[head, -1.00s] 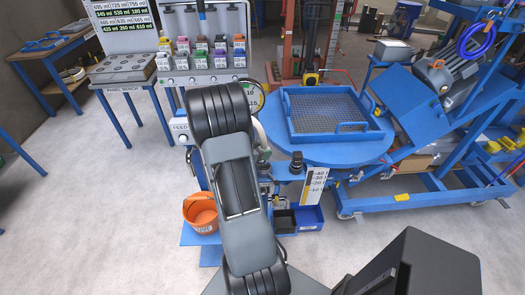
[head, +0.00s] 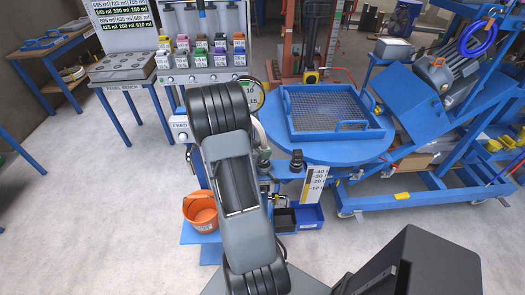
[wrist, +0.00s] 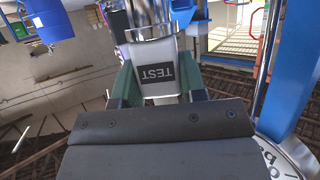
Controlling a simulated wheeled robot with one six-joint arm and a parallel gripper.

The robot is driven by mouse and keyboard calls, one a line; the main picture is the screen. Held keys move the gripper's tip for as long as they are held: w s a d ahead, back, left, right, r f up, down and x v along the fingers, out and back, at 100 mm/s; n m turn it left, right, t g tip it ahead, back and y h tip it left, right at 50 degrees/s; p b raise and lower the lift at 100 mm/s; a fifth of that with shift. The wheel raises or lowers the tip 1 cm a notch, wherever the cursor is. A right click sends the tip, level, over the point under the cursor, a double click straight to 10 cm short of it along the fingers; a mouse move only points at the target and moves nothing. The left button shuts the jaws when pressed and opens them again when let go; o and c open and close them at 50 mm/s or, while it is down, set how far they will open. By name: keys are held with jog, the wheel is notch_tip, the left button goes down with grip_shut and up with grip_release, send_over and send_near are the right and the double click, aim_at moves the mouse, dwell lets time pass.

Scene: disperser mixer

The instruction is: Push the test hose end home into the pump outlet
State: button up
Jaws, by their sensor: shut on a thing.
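My gripper (wrist: 160,80) shows in the wrist view with its two green-padded fingers on either side of a pale grey piece. It is shut on this piece, the test hose end (wrist: 153,55), which carries a dark label reading TEST, upside down in the picture. The far tip of the hose end is hard to make out. The pump outlet cannot be clearly picked out in either view, so I cannot tell how the end sits against it. In the head view my own arm hides the gripper and the hose end.
In the wrist view a blue post (wrist: 292,65) and a round white dial (wrist: 285,158) stand close on the right. In the head view an orange bucket (head: 201,213) stands left of my arm, and a round blue table (head: 350,153) with a mesh tray (head: 355,137) lies right.

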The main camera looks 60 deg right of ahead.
jog(key=shift+f+b, duration=0.9)
jog(key=shift+f, duration=0.7)
jog(key=o, duration=1.1)
jog(key=shift+o, duration=0.2)
jog(key=shift+r, duration=0.1)
jog(key=v, duration=1.3)
jog(key=shift+a, duration=0.35)
jog(key=shift+w+r, duration=0.15)
